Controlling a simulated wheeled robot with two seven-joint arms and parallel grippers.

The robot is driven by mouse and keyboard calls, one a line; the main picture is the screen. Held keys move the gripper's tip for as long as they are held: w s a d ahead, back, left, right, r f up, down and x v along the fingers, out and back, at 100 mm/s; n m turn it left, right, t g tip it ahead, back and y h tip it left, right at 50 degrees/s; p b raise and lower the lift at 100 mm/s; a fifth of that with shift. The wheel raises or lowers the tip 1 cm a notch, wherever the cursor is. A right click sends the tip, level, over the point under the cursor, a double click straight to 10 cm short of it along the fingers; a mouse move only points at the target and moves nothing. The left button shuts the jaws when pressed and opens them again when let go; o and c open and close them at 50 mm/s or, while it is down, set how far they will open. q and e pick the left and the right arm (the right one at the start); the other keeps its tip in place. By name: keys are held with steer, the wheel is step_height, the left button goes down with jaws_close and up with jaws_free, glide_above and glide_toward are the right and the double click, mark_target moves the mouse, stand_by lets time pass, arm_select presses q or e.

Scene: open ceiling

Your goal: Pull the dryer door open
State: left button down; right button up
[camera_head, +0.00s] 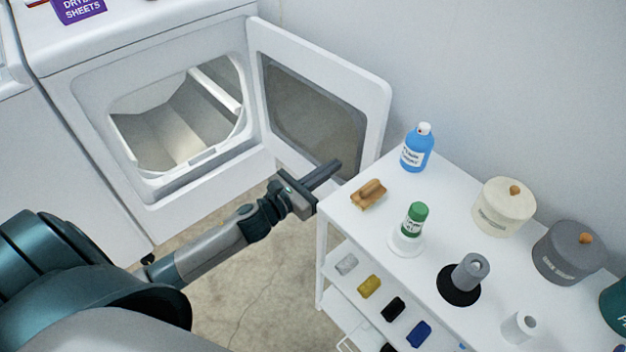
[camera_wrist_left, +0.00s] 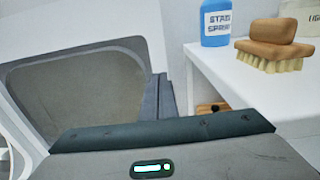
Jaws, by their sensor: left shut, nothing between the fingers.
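The white dryer (camera_head: 150,60) stands at the upper left in the head view, with its drum opening (camera_head: 180,115) exposed. Its door (camera_head: 372,118) is swung wide open to the right, hinged beside the opening, with a dark window in a white frame. The door also shows at the left of the left wrist view (camera_wrist_left: 130,55). My left gripper (camera_head: 325,175) is shut and empty, in front of the door's lower right part and close to the cart's corner. Whether it touches the door I cannot tell. My right gripper is not in view.
A white shelf cart (camera_head: 365,235) stands close to the door's free edge. Bare floor (camera_head: 255,285) shows left of the cart.

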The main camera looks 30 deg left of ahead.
arm_select(q)
steer(key=shift+v, duration=2.8)
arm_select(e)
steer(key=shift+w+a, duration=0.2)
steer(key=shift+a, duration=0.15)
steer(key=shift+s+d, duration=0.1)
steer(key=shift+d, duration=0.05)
arm_select(q)
steer(key=shift+s, duration=0.1)
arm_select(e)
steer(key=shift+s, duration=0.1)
